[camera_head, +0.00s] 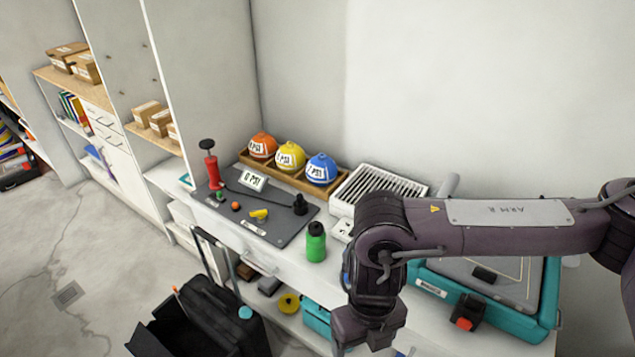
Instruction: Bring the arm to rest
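My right arm (510,226), purple-grey and marked "ARM R", comes in from the right edge. It reaches left over the workbench and bends down at the elbow. Its lower end, near my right gripper (368,345), runs to the bottom edge of the head view. The fingertips are cut off or too unclear to tell whether they are open or shut. No object shows in its grasp. My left arm and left gripper are not in the picture.
A black open bag (205,320) stands on the floor.

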